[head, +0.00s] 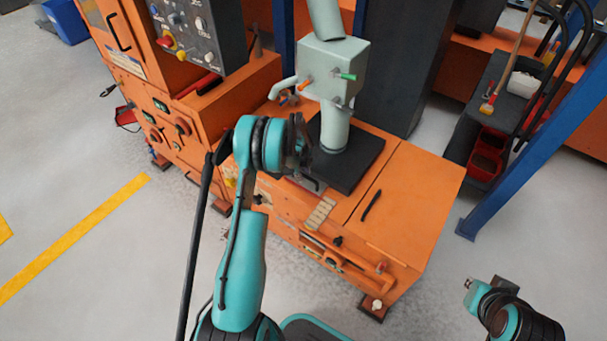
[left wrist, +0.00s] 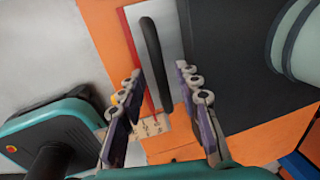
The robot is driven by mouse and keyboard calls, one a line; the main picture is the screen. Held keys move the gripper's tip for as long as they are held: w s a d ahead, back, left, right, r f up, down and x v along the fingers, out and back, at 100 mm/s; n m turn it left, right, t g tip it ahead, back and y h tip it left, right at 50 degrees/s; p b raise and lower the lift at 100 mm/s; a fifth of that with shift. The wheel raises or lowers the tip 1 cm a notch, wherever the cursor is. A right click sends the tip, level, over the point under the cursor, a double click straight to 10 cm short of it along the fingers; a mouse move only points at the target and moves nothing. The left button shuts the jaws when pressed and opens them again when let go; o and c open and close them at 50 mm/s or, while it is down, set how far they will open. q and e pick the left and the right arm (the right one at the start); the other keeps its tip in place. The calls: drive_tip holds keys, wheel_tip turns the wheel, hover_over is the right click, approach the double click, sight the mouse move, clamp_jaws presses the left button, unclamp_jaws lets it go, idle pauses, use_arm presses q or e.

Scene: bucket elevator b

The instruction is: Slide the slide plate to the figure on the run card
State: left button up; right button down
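The slide plate (left wrist: 173,45) is a light grey strip with a long black handle (left wrist: 154,60) in the left wrist view. A thin red line runs along its left side, and a pale scale strip (left wrist: 152,128) with small marks lies below it. My left gripper (left wrist: 159,73) is open, with a finger on each side of the handle; I see no contact. In the head view my left gripper (head: 306,165) hides most of the plate, and the scale strip (head: 320,212) shows beside it. My right gripper (head: 474,287) is low at the right, its fingers unclear. I cannot make out a run card.
The plate is on an orange machine base (head: 415,195). A control cabinet (head: 135,60) stands at the left and a blue post (head: 530,135) at the right.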

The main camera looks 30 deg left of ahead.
use_arm(q)
clamp_jaws()
drive_tip(key=shift+s+a, duration=0.1)
drive_tip(key=shift+s, duration=1.15)
unclamp_jaws()
drive_tip(key=shift+r, duration=0.15)
wheel_tip(320, 180, up, 12)
drive_tip(key=s, duration=0.2)
drive_tip(key=shift+s+f, duration=0.15)
drive_tip(key=shift+f, duration=0.05)
drive_tip(key=shift+a, duration=0.1)
